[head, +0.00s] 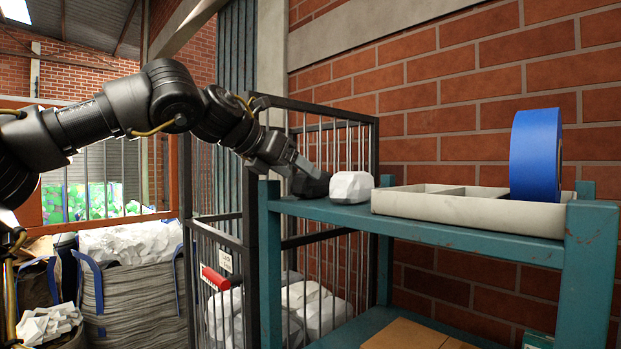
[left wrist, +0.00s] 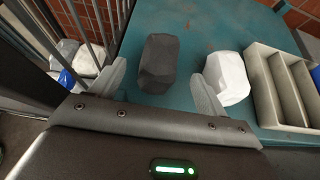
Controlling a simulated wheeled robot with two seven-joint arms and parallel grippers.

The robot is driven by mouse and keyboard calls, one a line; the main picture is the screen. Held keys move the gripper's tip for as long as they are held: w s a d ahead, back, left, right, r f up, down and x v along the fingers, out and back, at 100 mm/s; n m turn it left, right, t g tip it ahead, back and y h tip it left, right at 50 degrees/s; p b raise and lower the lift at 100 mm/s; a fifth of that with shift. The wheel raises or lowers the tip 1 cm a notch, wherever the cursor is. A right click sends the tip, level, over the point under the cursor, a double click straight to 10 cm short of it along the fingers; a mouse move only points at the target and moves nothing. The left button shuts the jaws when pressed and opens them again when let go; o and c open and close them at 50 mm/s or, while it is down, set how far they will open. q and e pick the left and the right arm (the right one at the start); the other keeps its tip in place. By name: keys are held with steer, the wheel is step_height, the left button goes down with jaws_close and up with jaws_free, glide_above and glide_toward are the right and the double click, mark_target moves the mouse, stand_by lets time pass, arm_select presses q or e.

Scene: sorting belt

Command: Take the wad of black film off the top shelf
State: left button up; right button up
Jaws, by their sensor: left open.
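The wad of black film (head: 312,186) lies on the teal top shelf (head: 330,213) near its left end. In the left wrist view the black wad (left wrist: 158,62) is a dark, blocky lump lying ahead of and between the two fingers. My left gripper (left wrist: 157,78) is open, with one finger to each side of the wad and gaps showing. In the head view my left gripper (head: 296,168) reaches down from the left and partly hides the wad. My right gripper is in neither view.
A white wad (head: 351,187) sits close to the right of the black one, beside the right finger in the left wrist view. A pale divided tray (head: 450,212) holds a blue roll (head: 535,155). A barred cage (head: 345,150) stands beside the shelf's left end.

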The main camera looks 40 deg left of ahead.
mark_target(299, 174)
arm_select(q)
steer(key=p+x, duration=0.1)
steer(key=x, duration=0.2)
steer(key=shift+w+a+f, duration=0.1)
steer(key=shift+w+f, duration=0.05)
steer(key=shift+w, duration=0.25)
steer(key=shift+w+f, duration=0.1)
steer(key=shift+s, duration=0.2)
steer(key=shift+c, duration=0.4)
steer(key=shift+s, duration=0.15)
steer(key=shift+c, duration=1.1)
steer(key=c, duration=0.8)
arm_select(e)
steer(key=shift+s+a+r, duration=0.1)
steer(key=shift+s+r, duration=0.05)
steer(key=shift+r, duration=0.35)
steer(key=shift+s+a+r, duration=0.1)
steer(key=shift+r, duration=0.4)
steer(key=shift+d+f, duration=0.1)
